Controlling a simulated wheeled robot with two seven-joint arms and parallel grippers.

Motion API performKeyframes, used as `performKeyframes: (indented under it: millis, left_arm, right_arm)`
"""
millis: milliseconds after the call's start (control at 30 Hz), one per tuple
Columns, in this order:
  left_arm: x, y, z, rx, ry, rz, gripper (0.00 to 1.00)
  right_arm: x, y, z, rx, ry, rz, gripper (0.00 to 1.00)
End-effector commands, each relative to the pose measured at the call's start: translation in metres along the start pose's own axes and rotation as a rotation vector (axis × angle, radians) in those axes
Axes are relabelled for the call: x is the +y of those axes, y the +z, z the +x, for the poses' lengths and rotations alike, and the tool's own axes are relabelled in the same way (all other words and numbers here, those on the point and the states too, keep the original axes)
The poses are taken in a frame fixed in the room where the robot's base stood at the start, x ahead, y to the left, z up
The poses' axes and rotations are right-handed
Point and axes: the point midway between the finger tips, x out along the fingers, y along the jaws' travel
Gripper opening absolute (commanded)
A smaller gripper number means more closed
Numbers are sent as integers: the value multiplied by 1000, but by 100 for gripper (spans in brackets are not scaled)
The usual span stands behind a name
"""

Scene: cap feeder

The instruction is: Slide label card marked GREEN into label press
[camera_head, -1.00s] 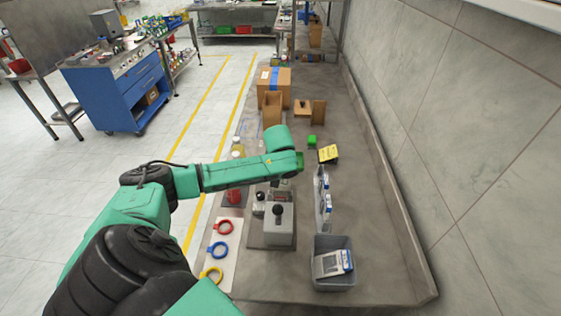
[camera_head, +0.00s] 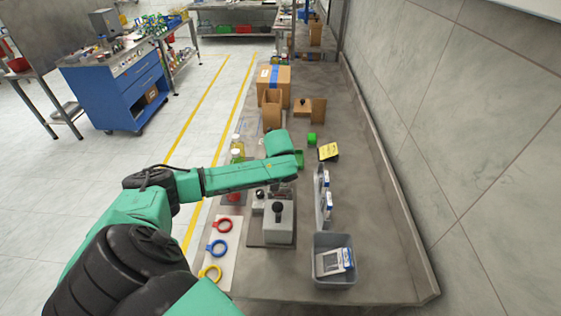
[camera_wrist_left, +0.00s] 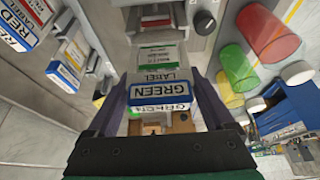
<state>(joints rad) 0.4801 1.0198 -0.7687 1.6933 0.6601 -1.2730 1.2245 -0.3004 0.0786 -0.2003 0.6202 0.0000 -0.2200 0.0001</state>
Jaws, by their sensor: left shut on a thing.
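My left gripper (camera_wrist_left: 159,84) is shut on the GREEN label card (camera_wrist_left: 158,90), whose blue-edged tab faces the camera between the dark fingers. In the head view my green left wrist (camera_head: 283,164) hides the fingers and the card. The label press (camera_head: 278,222) is the grey block with a black knob on the bench, nearer the camera than my wrist. What looks like its knob shows at the top of the left wrist view (camera_wrist_left: 205,22). Whether the card touches the press cannot be told. My right gripper is not in view.
An upright rack (camera_head: 321,200) with label cards stands right of the press; RED cards (camera_wrist_left: 18,30) show in the wrist view. A grey bin (camera_head: 333,284) holds cards. Red, blue and yellow rings (camera_head: 218,249) lie on the left. The bench's right side is clear.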

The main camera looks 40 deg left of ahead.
Motion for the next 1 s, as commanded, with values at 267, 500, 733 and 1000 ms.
performKeyframes:
  millis: [267,500,733,1000]
  left_arm:
    - [0,9,19,-2,-1,0,33]
    - [0,16,35,-1,0,-1,33]
    - [0,18,38,-1,0,0,33]
    - [0,18,38,-1,-1,0,100]
  right_arm:
    - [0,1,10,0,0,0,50]
    - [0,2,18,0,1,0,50]
    - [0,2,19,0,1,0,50]
    - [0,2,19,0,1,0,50]
